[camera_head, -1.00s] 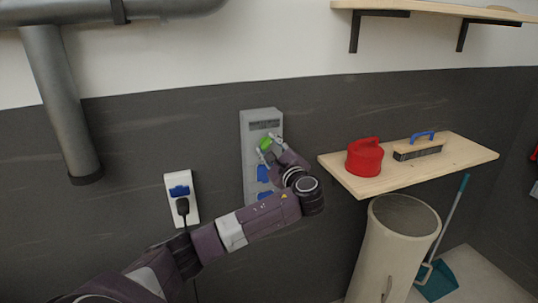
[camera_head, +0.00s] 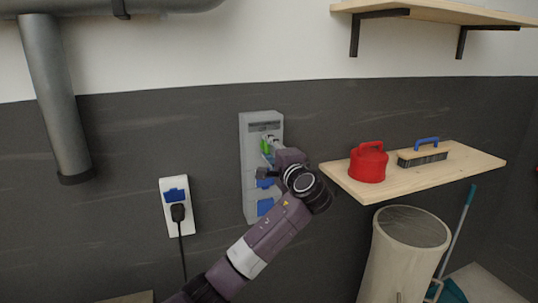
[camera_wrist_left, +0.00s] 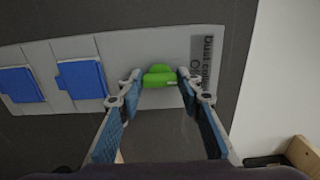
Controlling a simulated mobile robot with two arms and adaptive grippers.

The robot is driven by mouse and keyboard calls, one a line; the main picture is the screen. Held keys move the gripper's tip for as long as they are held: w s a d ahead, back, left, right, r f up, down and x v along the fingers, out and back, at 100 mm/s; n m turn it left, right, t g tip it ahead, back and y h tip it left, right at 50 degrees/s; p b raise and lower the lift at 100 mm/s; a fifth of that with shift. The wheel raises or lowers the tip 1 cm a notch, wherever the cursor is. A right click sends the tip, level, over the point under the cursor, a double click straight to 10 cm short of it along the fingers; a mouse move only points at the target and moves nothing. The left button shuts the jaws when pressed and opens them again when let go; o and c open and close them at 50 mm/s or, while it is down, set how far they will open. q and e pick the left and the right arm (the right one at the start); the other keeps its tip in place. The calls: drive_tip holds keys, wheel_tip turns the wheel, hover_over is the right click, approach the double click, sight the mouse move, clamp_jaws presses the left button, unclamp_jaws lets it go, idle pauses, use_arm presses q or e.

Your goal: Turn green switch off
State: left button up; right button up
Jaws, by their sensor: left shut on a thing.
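The green switch (camera_head: 265,146) is at the top of a grey wall panel (camera_head: 263,119), partly hidden by my gripper in the head view. In the left wrist view the green switch (camera_wrist_left: 158,77) sits between the two fingertips of my left gripper (camera_wrist_left: 160,80). The left gripper is shut on the switch, and it also shows in the head view (camera_head: 269,149). Below the switch the panel has two blue covers (camera_head: 265,207), seen to the left in the wrist view. My right gripper is in neither view.
A white socket (camera_head: 177,225) with a black plug and cord is left of the panel. A wooden shelf (camera_head: 440,174) to the right holds a red can (camera_head: 368,163) and a brush (camera_head: 424,155). A tall bin (camera_head: 400,262) stands below it.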

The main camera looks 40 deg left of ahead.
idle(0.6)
use_arm(q)
drive_tip(key=o, duration=1.2)
drive_tip(key=shift+c, duration=0.2)
drive_tip(key=v, duration=1.2)
drive_tip(key=shift+f, duration=0.1)
